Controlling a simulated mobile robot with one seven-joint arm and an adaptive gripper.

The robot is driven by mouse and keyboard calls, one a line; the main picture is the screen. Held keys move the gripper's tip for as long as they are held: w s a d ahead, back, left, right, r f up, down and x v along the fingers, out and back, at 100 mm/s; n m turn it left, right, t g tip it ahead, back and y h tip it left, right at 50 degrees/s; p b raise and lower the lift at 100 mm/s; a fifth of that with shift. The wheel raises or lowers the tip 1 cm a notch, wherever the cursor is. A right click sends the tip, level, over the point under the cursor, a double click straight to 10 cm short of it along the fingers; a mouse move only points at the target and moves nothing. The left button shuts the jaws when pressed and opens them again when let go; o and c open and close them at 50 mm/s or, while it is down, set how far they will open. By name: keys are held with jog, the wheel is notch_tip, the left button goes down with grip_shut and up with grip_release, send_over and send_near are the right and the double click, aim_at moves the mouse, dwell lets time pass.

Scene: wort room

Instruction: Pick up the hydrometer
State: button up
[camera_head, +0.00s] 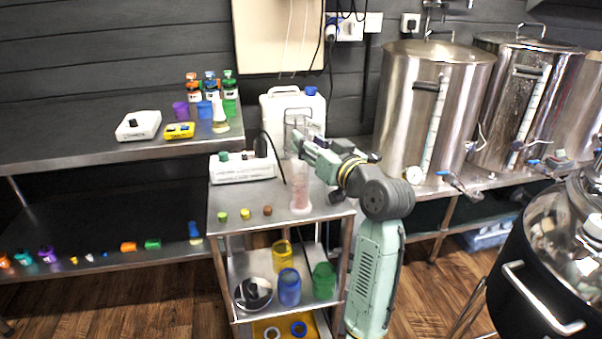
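A clear, narrow cylinder (301,189) with a pinkish look stands upright on a round base, on the top of the steel cart (232,207). I cannot make out the hydrometer clearly; a thin form inside or above the cylinder is too small to tell. My gripper (302,148) is at the height of the cylinder's upper end, reaching in from the right. It overlaps the cylinder's top in the picture. Whether its fingers are open or shut, and whether they touch anything, is too small to tell.
A white power box (243,170) and white jerrycan (278,110) stand behind the cylinder. Small caps (245,214) lie at the cart's front left. Steel kettles (430,110) stand right, and a dark vessel (535,275) at front right. The left shelf (90,151) holds bottles and a scale.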

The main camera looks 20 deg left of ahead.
jog(key=shift+c, duration=0.4)
grip_shut()
jog(key=shift+r, duration=0.1)
notch_tip(320, 180, up, 10)
jog(key=shift+f+b, duration=0.1)
jog(key=shift+b, duration=0.55)
dwell(0.4)
